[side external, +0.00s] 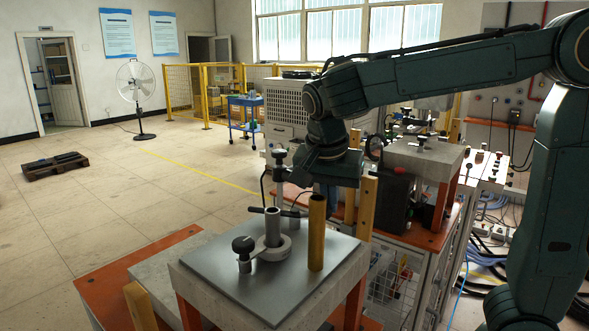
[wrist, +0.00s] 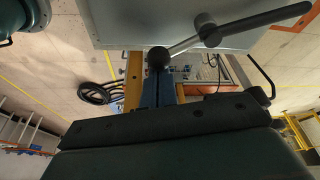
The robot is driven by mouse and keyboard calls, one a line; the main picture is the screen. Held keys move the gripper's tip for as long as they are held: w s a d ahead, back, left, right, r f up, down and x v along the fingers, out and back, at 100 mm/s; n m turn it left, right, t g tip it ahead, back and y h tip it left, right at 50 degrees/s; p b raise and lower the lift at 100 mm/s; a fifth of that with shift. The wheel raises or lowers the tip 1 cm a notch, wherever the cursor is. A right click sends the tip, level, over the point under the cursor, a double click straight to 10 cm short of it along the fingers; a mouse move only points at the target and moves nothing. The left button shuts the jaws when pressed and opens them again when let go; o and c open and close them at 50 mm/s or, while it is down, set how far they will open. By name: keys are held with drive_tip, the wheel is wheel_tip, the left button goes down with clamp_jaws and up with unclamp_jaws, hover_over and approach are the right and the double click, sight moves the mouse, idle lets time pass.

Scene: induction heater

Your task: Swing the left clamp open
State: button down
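A grey metal plate (side external: 215,275) carries a flanged ring with an upright steel tube (side external: 273,225). A clamp with a black knob (side external: 243,245) stands at the ring's left. Another black-knobbed clamp post (side external: 279,160) rises behind the tube, with a dark horizontal handle (side external: 262,210) near it. In the wrist view a lever with a black ball (wrist: 158,58) and a long black grip (wrist: 265,18) crosses the plate's edge. My gripper (side external: 330,188) hangs behind and above the brass tube (side external: 316,235), apart from the front knob. Its fingertips are not clear.
The brass tube stands upright on the plate's right side. Wooden posts (side external: 367,208) rise at the plate's back right. A machine bench (side external: 420,160) with equipment stands beyond. The floor at the left is open, with a pallet (side external: 55,165) and a fan (side external: 137,85).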

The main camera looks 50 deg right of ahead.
drive_tip(key=shift+a+r, duration=0.1)
drive_tip(key=shift+a, duration=0.05)
drive_tip(key=shift+v, duration=3.55)
drive_tip(key=shift+s+d+r, duration=0.1)
drive_tip(key=shift+s+d, duration=0.1)
drive_tip(key=shift+d, duration=0.25)
drive_tip(key=s+d+f+n+t, duration=0.2)
drive_tip(key=s+d+n, duration=0.3)
drive_tip(key=s+n, duration=0.15)
drive_tip(key=s+a+f+n+t+y, duration=0.2)
drive_tip(key=s+a+f+n+y, duration=0.1)
drive_tip(key=s+f+n, duration=0.3)
drive_tip(key=shift+s+a+f+n, duration=0.35)
drive_tip(key=shift+s+a+n, duration=0.05)
drive_tip(key=shift+s+n, duration=0.5)
